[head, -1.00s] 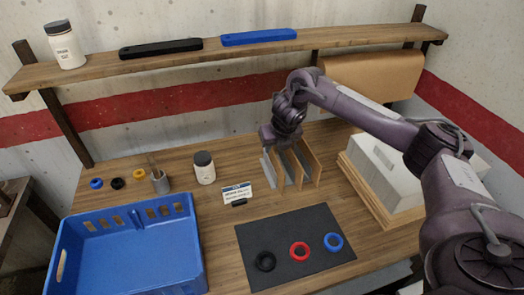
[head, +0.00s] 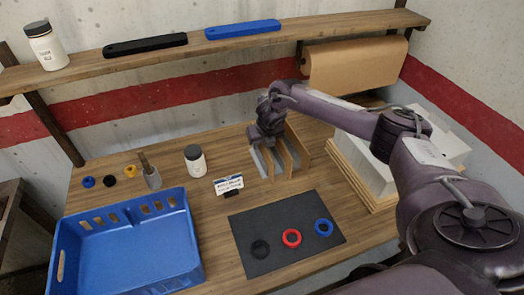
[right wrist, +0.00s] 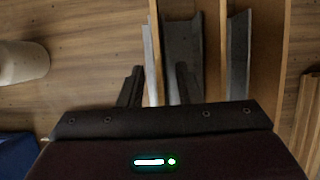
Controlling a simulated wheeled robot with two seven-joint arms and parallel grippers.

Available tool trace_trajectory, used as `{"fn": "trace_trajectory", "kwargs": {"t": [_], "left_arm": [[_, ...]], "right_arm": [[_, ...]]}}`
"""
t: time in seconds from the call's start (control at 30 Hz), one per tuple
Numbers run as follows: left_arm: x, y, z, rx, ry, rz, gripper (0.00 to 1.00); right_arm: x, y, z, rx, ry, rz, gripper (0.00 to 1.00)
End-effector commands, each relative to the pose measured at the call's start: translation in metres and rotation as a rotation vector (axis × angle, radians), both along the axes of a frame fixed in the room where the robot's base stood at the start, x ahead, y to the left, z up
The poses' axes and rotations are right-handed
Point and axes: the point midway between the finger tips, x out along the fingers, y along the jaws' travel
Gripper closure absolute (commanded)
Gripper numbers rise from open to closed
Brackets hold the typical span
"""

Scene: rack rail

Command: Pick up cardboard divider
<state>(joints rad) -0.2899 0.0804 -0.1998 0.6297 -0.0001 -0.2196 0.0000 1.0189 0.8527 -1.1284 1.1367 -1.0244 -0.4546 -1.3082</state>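Several upright tan cardboard dividers (head: 303,152) stand in a row with grey plates (head: 268,160) between them, at the back middle of the table. My right gripper (head: 262,146) is over the left end of this row. In the right wrist view its two dark fingers (right wrist: 157,82) are apart, one on each side of the leftmost divider's thin edge (right wrist: 154,45). A grey plate (right wrist: 182,50) also shows by the right finger. I cannot tell whether either finger touches the divider. My left gripper is out of view.
A blue crate (head: 60,262) stands at the front left. A dark mat (head: 285,255) with black, red and blue rings lies in front. A white jar (head: 195,161) and a label stand (head: 229,185) are left of the dividers. A white stack (head: 367,165) stands right.

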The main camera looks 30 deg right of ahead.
Motion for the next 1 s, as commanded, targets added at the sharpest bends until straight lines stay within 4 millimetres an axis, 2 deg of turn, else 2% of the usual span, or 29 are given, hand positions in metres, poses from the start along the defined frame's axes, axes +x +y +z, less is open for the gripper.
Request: {"fn": "trace_trajectory", "kwargs": {"t": [0.03, 0.2, 0.27, 0.73, 0.87, 1.0], "left_arm": [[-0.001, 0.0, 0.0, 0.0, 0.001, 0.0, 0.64], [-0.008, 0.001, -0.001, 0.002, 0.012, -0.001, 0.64], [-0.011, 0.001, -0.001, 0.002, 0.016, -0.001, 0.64], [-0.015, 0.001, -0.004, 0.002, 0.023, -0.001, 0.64], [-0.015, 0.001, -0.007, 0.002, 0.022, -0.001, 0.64], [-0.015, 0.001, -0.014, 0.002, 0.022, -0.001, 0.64]], "right_arm": [[0.0, 0.0, 0.0, 0.0, 0.0, 0.0, 0.72], [0.0, 0.0, 0.0, 0.0, 0.0, 0.0, 0.94], [0.0, 0.0, 0.0, 0.0, 0.0, 0.0, 1.0], [0.0, 0.0, 0.005, 0.0, -0.001, 0.001, 1.0], [0.001, 0.0, 0.017, 0.001, -0.003, 0.0, 1.0], [0.002, 0.0, 0.039, 0.0, -0.006, -0.001, 1.0]]}}
